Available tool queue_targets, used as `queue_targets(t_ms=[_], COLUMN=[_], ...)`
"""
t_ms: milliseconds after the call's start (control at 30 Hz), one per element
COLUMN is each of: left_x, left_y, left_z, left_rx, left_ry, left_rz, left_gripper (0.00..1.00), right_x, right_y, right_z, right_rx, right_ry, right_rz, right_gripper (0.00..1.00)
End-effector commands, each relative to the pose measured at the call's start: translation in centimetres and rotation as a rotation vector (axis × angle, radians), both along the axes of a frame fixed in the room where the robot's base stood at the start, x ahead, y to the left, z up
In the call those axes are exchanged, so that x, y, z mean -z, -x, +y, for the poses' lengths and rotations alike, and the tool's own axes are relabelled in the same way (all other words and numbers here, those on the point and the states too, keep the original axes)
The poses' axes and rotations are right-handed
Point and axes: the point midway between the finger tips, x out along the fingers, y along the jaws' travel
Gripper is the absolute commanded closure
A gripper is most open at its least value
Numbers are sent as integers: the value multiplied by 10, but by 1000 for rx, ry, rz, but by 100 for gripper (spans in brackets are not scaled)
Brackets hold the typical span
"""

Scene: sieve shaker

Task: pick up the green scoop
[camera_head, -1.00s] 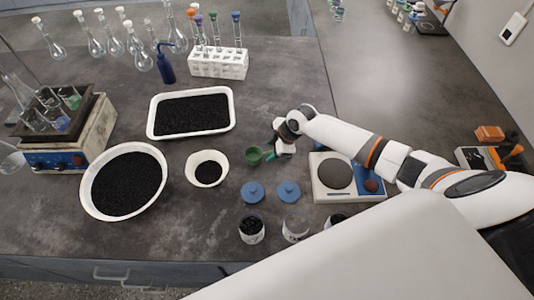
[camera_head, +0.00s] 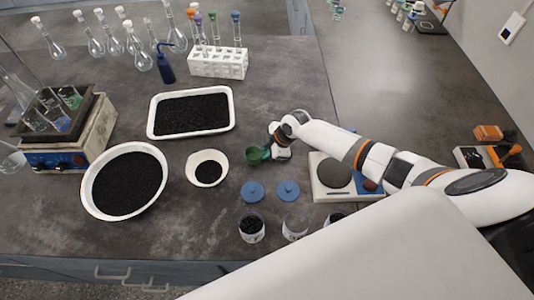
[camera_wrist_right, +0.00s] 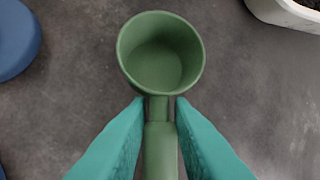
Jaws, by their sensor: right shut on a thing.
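The green scoop (camera_head: 254,156) is over the dark bench, right of the small white bowl; its cup looks empty in the right wrist view (camera_wrist_right: 160,52). My right gripper (camera_head: 271,154) is shut on the scoop's handle. In the right wrist view its teal fingers (camera_wrist_right: 158,115) lie on both sides of the handle, with the cup beyond the fingertips. I cannot tell whether the scoop touches the bench. My left gripper is not in view.
A small white bowl (camera_head: 194,164) with black grains stands left of the scoop. Two blue lids (camera_head: 252,192) and several jars (camera_head: 251,238) are in front. A balance (camera_head: 318,184) stands to the right, under my right arm. A white tray (camera_head: 232,112) lies behind.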

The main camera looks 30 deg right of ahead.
Motion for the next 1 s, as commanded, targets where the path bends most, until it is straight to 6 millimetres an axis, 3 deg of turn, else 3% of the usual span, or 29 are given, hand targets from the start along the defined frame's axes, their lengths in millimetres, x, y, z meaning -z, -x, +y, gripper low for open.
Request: queue_targets(t_ms=[167,600,967,1000], left_x=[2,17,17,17], left_y=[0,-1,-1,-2], left_z=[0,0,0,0], left_rx=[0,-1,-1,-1], left_ry=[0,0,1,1], left_rz=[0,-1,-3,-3], left_gripper=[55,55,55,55], right_x=[-12,-90,-101,-101], right_y=[-1,-1,0,0], right_z=[-1,-1,0,0], right_rx=[-2,-1,0,0], right_ry=[1,1,0,0], right_rz=[-3,-3,0,0], right_gripper=[100,100,100,83])
